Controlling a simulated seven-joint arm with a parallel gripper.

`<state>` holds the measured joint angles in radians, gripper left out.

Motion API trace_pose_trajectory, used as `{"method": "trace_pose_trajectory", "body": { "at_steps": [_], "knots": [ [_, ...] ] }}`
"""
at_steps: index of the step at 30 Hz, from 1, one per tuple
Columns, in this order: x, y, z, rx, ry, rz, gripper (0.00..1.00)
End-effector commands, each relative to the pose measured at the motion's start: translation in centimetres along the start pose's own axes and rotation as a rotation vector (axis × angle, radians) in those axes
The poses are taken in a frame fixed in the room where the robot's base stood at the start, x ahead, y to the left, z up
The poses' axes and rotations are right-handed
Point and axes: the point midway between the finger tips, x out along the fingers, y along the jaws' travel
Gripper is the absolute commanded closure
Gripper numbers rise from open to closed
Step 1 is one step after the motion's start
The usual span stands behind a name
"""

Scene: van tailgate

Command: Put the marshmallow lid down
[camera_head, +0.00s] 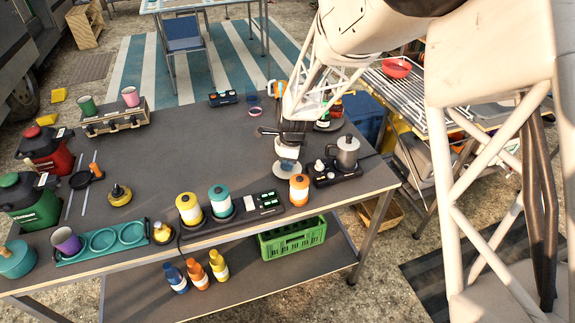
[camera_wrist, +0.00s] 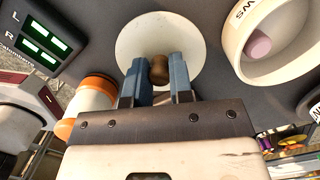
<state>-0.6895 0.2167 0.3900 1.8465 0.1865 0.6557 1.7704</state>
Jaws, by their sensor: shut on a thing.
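The marshmallow lid is a round cream disc with a brown knob (camera_wrist: 159,70). My gripper (camera_wrist: 155,82) is shut on that knob with its two blue fingers, one on each side. In the head view, my gripper (camera_head: 288,153) is over the table between the moka pot and the dark control panel, and the pale lid (camera_head: 287,172) shows just below it. I cannot tell whether the lid touches the table or hangs slightly above it. An open cream jar (camera_wrist: 283,42) with a pink piece inside is to the right in the wrist view, apart from the lid.
An orange-and-white bottle (camera_head: 299,190) stands close in front of the lid. The moka pot (camera_head: 346,152) is on a dark base to the right. The control panel (camera_head: 266,204) lies along the front. The dark table (camera_head: 190,150) is clear to the left.

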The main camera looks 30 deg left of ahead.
Motion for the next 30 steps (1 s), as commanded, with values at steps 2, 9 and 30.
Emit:
{"method": "trace_pose_trajectory", "body": {
  "at_steps": [2,9,30],
  "knots": [
    [0.9,0.0,-0.1,0.0,0.001,0.002,1.0],
    [1.6,0.0,-0.2,0.0,0.0,0.0,1.0],
    [1.8,0.0,-0.2,0.0,0.0,0.0,0.54]
  ]
}}
